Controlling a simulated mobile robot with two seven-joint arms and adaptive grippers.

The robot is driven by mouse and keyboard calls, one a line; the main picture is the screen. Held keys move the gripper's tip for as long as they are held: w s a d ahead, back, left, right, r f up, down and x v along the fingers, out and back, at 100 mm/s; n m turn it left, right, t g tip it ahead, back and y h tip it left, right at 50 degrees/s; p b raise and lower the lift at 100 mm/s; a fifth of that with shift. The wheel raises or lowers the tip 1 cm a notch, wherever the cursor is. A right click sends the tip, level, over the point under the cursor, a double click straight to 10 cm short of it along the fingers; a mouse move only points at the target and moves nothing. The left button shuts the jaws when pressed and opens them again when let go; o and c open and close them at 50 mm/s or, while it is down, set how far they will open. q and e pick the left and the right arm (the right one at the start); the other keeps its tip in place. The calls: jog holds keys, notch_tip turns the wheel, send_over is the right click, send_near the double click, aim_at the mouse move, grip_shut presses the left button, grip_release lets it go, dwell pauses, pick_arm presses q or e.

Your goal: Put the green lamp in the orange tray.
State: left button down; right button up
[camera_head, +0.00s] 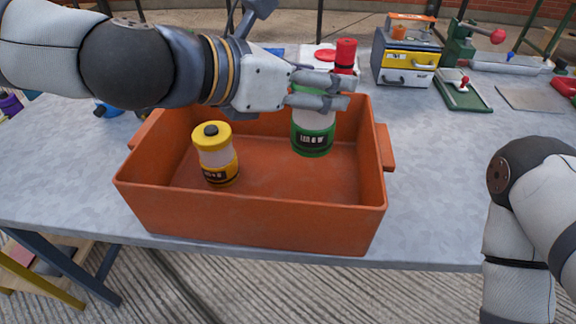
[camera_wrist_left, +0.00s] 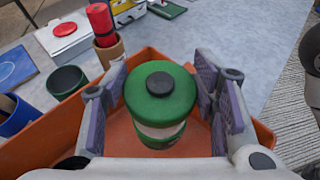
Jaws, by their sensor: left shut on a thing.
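The green lamp (camera_head: 313,142) has a green base and a pale middle. It is upright inside the outline of the orange tray (camera_head: 262,222), toward its back right. I cannot tell whether its base touches the tray floor. My left gripper (camera_head: 325,92) is shut on its upper part, hiding the top in the head view. In the left wrist view the green lamp (camera_wrist_left: 160,92) shows its green cap and dark knob between the fingers of my left gripper (camera_wrist_left: 163,105). My right arm shows at the right edge, but its gripper is out of view.
A yellow lamp (camera_head: 217,155) stands in the tray's left part. Behind the tray are a red cylinder (camera_head: 346,56) and a grey-yellow box with drawers (camera_head: 405,58). A green stand (camera_head: 463,90) is at the right back. The grey table (camera_head: 440,170) is clear right of the tray.

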aim_at(311, 140)
pick_arm(q)
notch_tip(311, 140, down, 10)
jog(key=shift+s+a+r+b, duration=0.15)
jog(key=shift+b, duration=1.1)
pick_arm(e)
jog(key=shift+g, duration=0.5)
jog(key=s+f, duration=0.3)
pick_arm(q)
jog(key=c, duration=0.6)
grip_release()
jog(key=shift+c, duration=0.2)
pick_arm(e)
jog(key=shift+f, duration=0.1)
